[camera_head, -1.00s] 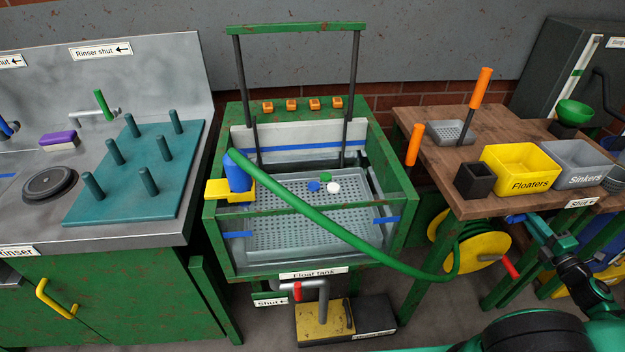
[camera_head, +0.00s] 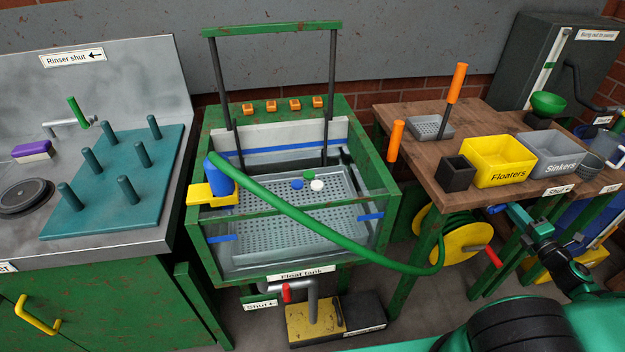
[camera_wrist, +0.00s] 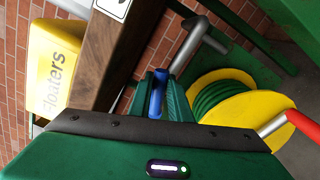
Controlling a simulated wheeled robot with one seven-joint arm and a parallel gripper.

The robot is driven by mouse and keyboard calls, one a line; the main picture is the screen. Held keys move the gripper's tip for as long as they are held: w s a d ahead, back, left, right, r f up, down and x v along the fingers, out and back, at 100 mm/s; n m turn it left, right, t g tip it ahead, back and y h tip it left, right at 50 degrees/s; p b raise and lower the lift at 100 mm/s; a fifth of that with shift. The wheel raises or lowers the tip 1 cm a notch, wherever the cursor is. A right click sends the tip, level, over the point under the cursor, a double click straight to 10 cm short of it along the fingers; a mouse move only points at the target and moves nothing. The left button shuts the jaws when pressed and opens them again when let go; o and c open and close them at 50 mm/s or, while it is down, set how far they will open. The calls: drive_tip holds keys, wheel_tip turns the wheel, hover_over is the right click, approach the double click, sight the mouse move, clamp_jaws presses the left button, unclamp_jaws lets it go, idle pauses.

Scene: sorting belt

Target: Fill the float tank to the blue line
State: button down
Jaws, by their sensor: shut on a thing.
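The float tank (camera_head: 262,272) is a green frame with clear walls and blue line marks (camera_head: 370,217). A perforated grey tray (camera_head: 290,233) sits inside, with a blue, a green and a white piece (camera_head: 317,185) near its back. I cannot make out the water level. A green hose (camera_head: 310,228) runs from a blue nozzle in a yellow holder (camera_head: 212,196) on the tank's left rim to a yellow reel (camera_head: 462,243). My gripper (camera_wrist: 170,100) is shut on a blue lever (camera_wrist: 157,94) by a grey pipe (camera_wrist: 198,45) under the wooden table's edge.
The wooden table (camera_head: 425,165) holds a yellow Floaters bin (camera_head: 498,160), a grey Sinkers bin (camera_head: 552,153) and a black box (camera_head: 455,174). The reel's red crank (camera_wrist: 275,125) is close to my gripper's right. A drain pipe with red handle (camera_head: 287,292) stands below the tank.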

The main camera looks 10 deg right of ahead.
drive_tip(key=shift+a+r+n, duration=0.15)
drive_tip(key=shift+a+n, duration=0.05)
drive_tip(key=shift+n, duration=0.5)
drive_tip(key=shift+a+r+n, duration=0.2)
drive_tip(key=shift+r+n, duration=0.1)
drive_tip(key=shift+n, duration=0.45)
drive_tip(key=shift+a+r+n, duration=0.2)
drive_tip(key=shift+r+n, duration=0.1)
drive_tip(key=shift+n, duration=0.45)
drive_tip(key=shift+s+a+r+n, duration=0.1)
drive_tip(key=shift+a+r+n, duration=0.2)
drive_tip(key=shift+n, duration=0.45)
drive_tip(key=shift+a+r+n, duration=0.15)
drive_tip(key=shift+a+n, duration=0.1)
drive_tip(key=shift+n, duration=0.5)
drive_tip(key=shift+a+r+n, duration=0.15)
drive_tip(key=shift+a+n, duration=0.05)
drive_tip(key=shift+n, duration=0.4)
